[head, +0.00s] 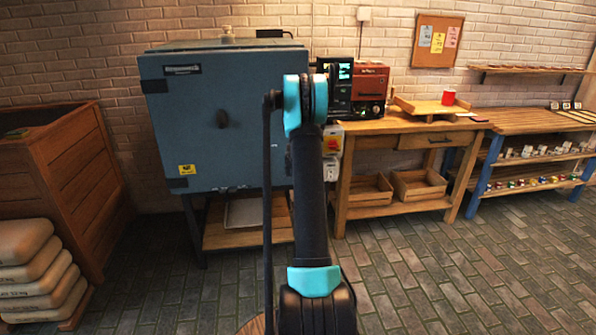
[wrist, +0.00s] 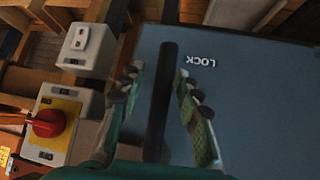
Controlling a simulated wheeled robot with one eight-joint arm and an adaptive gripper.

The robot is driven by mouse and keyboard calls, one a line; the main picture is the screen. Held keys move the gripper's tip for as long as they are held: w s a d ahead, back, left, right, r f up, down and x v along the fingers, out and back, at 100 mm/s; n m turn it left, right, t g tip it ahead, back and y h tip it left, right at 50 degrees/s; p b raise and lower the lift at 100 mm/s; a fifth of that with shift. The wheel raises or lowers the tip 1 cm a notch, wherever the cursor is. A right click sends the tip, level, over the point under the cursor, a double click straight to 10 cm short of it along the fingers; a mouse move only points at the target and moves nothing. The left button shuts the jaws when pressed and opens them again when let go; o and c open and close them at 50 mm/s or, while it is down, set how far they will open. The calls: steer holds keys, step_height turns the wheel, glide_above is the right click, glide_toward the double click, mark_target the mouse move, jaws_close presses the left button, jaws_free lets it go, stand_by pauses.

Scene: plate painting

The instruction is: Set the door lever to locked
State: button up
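The door lever (wrist: 166,85) is a dark straight bar on the blue-grey kiln door (wrist: 245,75). The word LOCK shows upside down beside it in the wrist view. My gripper (wrist: 158,85) is open, with a finger on each side of the lever and visible gaps between; no firm contact shows. In the head view the blue-grey kiln (head: 225,155) stands against the brick wall with its door closed. My arm covers the lever side of the door there, so the lever and gripper are hidden in that view.
A red knob on a yellow plate (wrist: 62,107) and a white switch box (wrist: 88,45) sit close beside my gripper. A wooden workbench (head: 400,125) stands right of the kiln. A wooden bin (head: 70,170) and stacked sacks (head: 38,265) stand left. The floor at right is clear.

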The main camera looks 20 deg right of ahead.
steer(key=shift+a+r, duration=0.1)
steer(key=v, duration=1.1)
steer(key=shift+s+r, duration=0.25)
steer(key=shift+s, duration=0.05)
steer(key=shift+a, duration=0.1)
steer(key=s+a+r+n+g+y, duration=0.1)
steer(key=s+a+r+n+y, duration=0.15)
steer(key=s+a, duration=1.55)
steer(key=s+a+f+n+g, duration=0.1)
steer(key=s+a+f, duration=0.1)
steer(key=s, duration=0.6)
steer(key=s+a+f+n+g+y, duration=0.1)
steer(key=s+a+f, duration=0.1)
steer(key=s+a, duration=0.3)
steer(key=s+a+f+n, duration=0.1)
steer(key=s+a, duration=0.3)
steer(key=s, duration=0.7)
steer(key=shift+f+g+y, duration=0.35)
steer(key=shift+f+g, duration=0.05)
steer(key=shift+f, duration=0.15)
